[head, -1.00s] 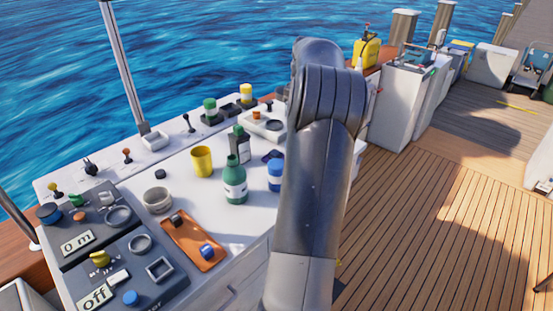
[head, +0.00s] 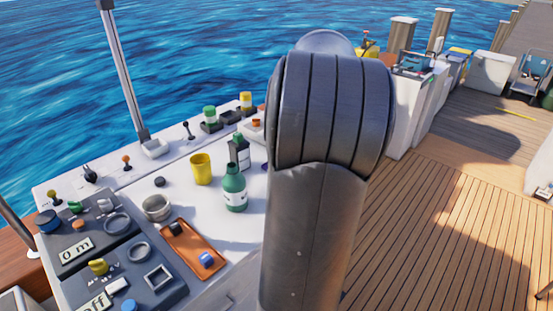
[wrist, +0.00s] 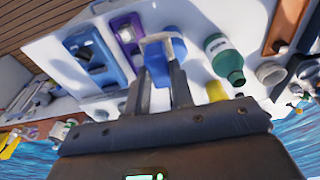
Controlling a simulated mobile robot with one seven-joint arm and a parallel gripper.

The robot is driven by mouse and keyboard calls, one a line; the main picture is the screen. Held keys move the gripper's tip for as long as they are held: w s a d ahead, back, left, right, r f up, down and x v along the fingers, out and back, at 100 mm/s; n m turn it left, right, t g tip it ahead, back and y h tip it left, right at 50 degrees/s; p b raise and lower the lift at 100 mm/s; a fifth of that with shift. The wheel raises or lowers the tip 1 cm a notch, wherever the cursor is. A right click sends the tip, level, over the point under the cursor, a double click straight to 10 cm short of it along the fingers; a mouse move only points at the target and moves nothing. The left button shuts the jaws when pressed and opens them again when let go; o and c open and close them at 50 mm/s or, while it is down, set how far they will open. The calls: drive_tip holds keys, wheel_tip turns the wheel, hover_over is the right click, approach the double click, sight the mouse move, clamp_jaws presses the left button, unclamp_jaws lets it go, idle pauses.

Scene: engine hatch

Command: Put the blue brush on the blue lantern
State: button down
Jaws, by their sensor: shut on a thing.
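In the wrist view, my gripper (wrist: 160,68) is shut on a blue piece, seemingly the blue brush (wrist: 155,62), between its two fingers. A pale rounded band with blue inside it (wrist: 164,39) shows right at the fingertips. It may be the blue-and-white container by the green bottle, and I cannot tell whether the brush touches it. I cannot tell for sure which thing is the blue lantern. A blue flat tray-like thing (wrist: 90,55) lies to the left in the wrist view. In the head view my own arm hides the gripper and these things.
A green bottle (head: 234,189) stands close to the work spot; it also shows in the wrist view (wrist: 222,58). A yellow cup (head: 201,169), a dark bottle (head: 239,153) and an orange tray (head: 194,250) are nearby. A purple tray (wrist: 124,36) lies beside the blue one.

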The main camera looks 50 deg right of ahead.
drive_tip(key=shift+w+a+f, duration=0.35)
drive_tip(key=shift+w+f, duration=0.85)
drive_tip(key=shift+f, duration=0.2)
drive_tip(key=shift+w+a+f, duration=0.3)
drive_tip(key=shift+w+f, duration=0.9)
drive_tip(key=shift+f, duration=0.25)
drive_tip(key=shift+w+a+f, duration=0.35)
drive_tip(key=shift+w+f, duration=0.85)
drive_tip(key=shift+f, duration=0.2)
drive_tip(key=shift+f, duration=0.15)
drive_tip(key=c, duration=1.3)
unclamp_jaws()
drive_tip(key=shift+o, duration=0.2)
wheel_tip(320, 180, up, 12)
drive_tip(key=s, duration=0.1)
drive_tip(key=shift+s, duration=0.25)
